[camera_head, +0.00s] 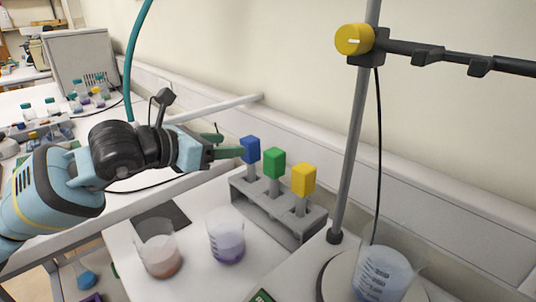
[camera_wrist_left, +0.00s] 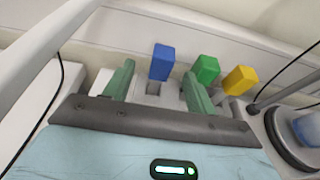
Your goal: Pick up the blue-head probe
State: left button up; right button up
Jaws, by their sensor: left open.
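The blue-head probe (camera_head: 250,150) stands upright in the left slot of a grey rack (camera_head: 285,222). In the left wrist view its blue head (camera_wrist_left: 162,62) shows between my two green fingers, just beyond them. My left gripper (camera_head: 228,146) is open and empty, close to the left of the blue head in the head view. I cannot tell whether a finger touches it. The green-head probe (camera_head: 274,164) and the yellow-head probe (camera_head: 303,180) stand in the same rack to the right. My right gripper is not in view.
Two beakers, one with reddish liquid (camera_head: 158,248) and one with purple liquid (camera_head: 226,236), stand in front of the rack. A metal stand pole (camera_head: 352,140) and a beaker with bluish liquid (camera_head: 383,275) are at the right. The wall lies close behind the rack.

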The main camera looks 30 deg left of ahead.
aim_at(252, 143)
pick_arm(q)
jog(key=shift+s, duration=0.1)
jog(key=shift+w+d, duration=0.1)
jog(key=shift+w, duration=0.3)
jog(key=shift+p+x, duration=0.35)
jog(key=shift+x, duration=0.5)
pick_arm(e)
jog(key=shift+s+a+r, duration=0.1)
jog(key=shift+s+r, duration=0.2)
pick_arm(q)
jog(key=shift+f, duration=0.2)
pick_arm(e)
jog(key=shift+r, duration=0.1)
